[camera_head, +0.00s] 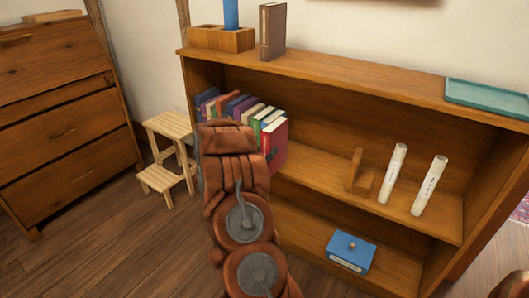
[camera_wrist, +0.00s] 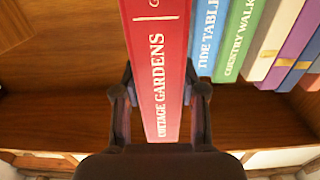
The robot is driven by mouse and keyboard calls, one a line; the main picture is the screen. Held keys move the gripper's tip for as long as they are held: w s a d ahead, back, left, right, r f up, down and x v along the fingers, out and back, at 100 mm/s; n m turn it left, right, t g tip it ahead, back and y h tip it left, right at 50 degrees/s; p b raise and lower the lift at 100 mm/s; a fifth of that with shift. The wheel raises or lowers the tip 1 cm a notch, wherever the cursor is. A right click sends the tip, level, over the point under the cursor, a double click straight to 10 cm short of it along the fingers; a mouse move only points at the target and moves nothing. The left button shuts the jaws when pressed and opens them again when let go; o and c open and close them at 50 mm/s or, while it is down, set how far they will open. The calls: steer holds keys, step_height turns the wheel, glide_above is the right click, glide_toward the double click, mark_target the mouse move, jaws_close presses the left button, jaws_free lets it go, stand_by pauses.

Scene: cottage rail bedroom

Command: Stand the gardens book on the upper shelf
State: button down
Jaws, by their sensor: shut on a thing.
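The red gardens book, its spine lettered "Cottage Gardens" (camera_wrist: 160,90), stands between my gripper's two dark fingers (camera_wrist: 162,98) in the wrist view. The fingers are shut on its sides. In the head view the red book (camera_head: 277,143) is upright at the right end of a row of books on the upper shelf (camera_head: 318,182). My arm hides the gripper and the book's lower left there. I cannot tell whether the book's base touches the shelf. In the wrist view the blue "Tide Tables" book (camera_wrist: 207,40) is beside it, with a narrow gap.
A wooden bookend (camera_head: 355,172) and two white rolls (camera_head: 394,174) stand farther right on the upper shelf, with bare board before them. A blue box (camera_head: 350,252) sits on the lower shelf. A brown book (camera_head: 272,32) and teal tray (camera_head: 488,95) are on top. A step stool (camera_head: 167,150) stands left.

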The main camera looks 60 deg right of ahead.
steer(key=shift+w+d+r+p, duration=0.15)
steer(key=shift+d+p, duration=0.3)
steer(key=shift+d, duration=0.75)
steer(key=shift+w+a+p, duration=0.1)
steer(key=shift+w+p, duration=0.4)
steer(key=shift+w, duration=0.4)
steer(key=shift+f, duration=0.35)
steer(key=c, duration=0.6)
jaws_free()
steer(key=shift+f, duration=0.15)
steer(key=shift+o, duration=0.2)
steer(key=a, duration=1.9)
steer(key=shift+s, duration=0.4)
